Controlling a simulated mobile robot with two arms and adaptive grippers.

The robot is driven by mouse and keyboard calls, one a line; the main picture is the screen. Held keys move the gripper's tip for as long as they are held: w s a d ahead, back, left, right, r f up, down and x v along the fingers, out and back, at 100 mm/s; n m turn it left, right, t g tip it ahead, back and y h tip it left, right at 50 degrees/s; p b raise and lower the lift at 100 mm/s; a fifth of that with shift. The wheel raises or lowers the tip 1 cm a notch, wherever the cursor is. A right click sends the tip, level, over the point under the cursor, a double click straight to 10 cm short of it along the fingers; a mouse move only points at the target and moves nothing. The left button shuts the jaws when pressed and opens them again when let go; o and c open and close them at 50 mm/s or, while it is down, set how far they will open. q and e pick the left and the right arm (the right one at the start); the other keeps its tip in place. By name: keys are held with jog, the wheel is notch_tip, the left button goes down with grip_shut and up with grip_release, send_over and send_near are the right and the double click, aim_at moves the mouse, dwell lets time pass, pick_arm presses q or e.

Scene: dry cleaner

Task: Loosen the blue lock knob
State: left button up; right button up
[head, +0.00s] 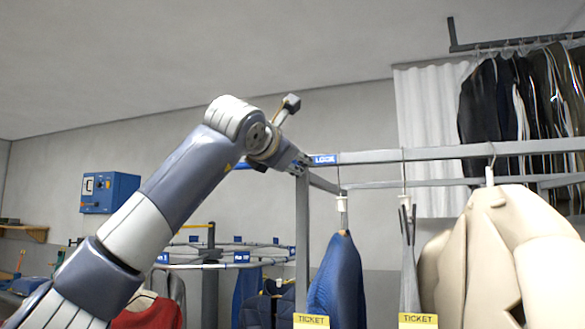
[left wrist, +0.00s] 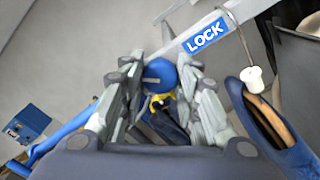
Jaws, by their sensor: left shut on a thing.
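The blue lock knob (left wrist: 160,75) shows in the left wrist view as a round blue cap with a pale line on it. It sits between the fingers of my left gripper (left wrist: 162,88), which is shut on it. A blue LOCK label (left wrist: 205,35) is on the grey rail just up and right of the knob. In the head view my left gripper (head: 298,160) is at the corner of the rail frame, beside the LOCK label (head: 324,160), and hides the knob. My right gripper is not in view.
Grey rails (head: 450,153) run right from the corner post (head: 302,240). A blue garment (head: 338,280), a cream coat (head: 495,250) and yellow tickets (head: 418,320) hang close below. A blue wall box (head: 110,192) and a round rack (head: 215,255) stand behind.

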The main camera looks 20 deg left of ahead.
pick_arm(q)
jog(key=shift+w+d+f+n+b, duration=0.15)
jog(key=shift+n+b, duration=0.5)
jog(key=shift+n, duration=1.25)
jog(key=shift+s+a+f+n+b, duration=0.1)
jog(key=shift+n+b, duration=0.55)
jog(key=shift+n, duration=1.25)
jog(key=o, duration=1.1)
jog(key=shift+r, duration=0.1)
jog(key=shift+c, duration=0.2)
jog(key=shift+r, duration=0.1)
